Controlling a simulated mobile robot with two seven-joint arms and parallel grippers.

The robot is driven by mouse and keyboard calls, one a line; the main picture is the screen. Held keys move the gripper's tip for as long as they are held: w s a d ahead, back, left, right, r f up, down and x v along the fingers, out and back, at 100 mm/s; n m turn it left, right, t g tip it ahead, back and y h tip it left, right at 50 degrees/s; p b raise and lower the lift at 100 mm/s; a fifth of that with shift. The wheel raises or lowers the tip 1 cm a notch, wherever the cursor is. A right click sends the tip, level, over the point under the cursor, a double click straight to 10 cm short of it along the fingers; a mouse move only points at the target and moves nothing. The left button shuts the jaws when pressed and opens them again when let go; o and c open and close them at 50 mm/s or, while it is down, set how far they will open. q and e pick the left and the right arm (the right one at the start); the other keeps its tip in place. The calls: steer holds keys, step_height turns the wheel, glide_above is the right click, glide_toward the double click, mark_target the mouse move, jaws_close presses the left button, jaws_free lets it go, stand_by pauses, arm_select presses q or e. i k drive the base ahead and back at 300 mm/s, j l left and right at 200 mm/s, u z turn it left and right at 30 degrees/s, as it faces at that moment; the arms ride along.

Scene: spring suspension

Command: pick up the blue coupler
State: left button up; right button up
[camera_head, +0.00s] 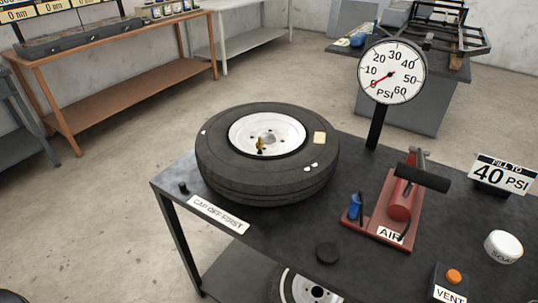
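The blue coupler (354,207) is a small upright blue piece at the left side of the red air pump (399,205), near the "AIR" label. It appears to sit on the pump's red base plate. The pump stands on the dark table (290,225). Neither of my grippers shows in the head view, and nothing is touching the coupler.
A tyre (268,185) with a white rim lies left of the pump. A gauge (391,72) on a post stands behind. A black disc (327,253), a vent box (449,285) and a white tub (503,246) are in front and to the right.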

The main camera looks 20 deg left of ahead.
mark_target(353, 213)
steer(key=i+j+z, duration=0.1)
steer(key=j, duration=0.9)
steer(key=j+z, duration=0.1)
steer(key=j, duration=0.9)
steer(key=i, duration=0.05)
